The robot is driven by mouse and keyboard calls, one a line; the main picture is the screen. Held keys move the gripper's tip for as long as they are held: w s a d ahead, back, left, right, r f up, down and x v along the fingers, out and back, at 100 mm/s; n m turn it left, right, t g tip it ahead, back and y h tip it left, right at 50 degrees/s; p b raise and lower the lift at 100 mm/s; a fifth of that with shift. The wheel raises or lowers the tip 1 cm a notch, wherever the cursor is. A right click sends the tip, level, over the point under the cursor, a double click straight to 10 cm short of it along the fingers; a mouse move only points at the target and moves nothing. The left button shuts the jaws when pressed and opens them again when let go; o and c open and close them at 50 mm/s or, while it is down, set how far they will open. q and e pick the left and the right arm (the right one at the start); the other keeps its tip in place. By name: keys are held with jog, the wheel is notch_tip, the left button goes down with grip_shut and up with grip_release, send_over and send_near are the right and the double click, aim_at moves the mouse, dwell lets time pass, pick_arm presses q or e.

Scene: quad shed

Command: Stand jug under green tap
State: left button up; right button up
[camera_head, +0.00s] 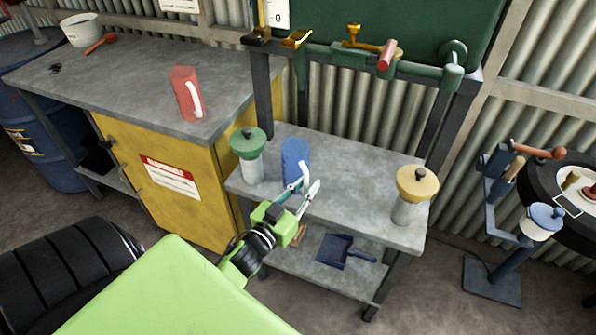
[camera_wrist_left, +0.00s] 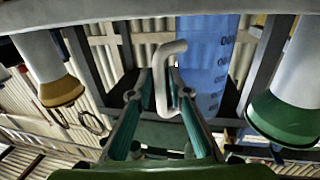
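A blue jug (camera_head: 295,155) with a pale handle stands upright on the grey shelf (camera_head: 340,195) beneath the green pipework. It also shows in the left wrist view (camera_wrist_left: 208,70). My left gripper (camera_head: 310,178) is at the jug's near side, fingers spread. In the wrist view the handle (camera_wrist_left: 164,78) lies between the open fingers; whether they touch it is unclear. A red jug (camera_head: 186,92) with a white handle is on the workbench. Above the shelf, gold and red levers sit on green pipework (camera_head: 424,70); which tap is the green one is unclear. My right gripper is not seen.
A green-topped pale container (camera_head: 249,160) stands left of the blue jug. A yellow-topped one (camera_head: 412,190) stands at the shelf's right end. A dark dustpan (camera_head: 345,251) lies on the lower shelf. The shelf's middle is clear. The workbench (camera_head: 120,85) is at left.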

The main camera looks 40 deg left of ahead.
pick_arm(q)
grip_shut()
jog(key=shift+r, duration=0.1)
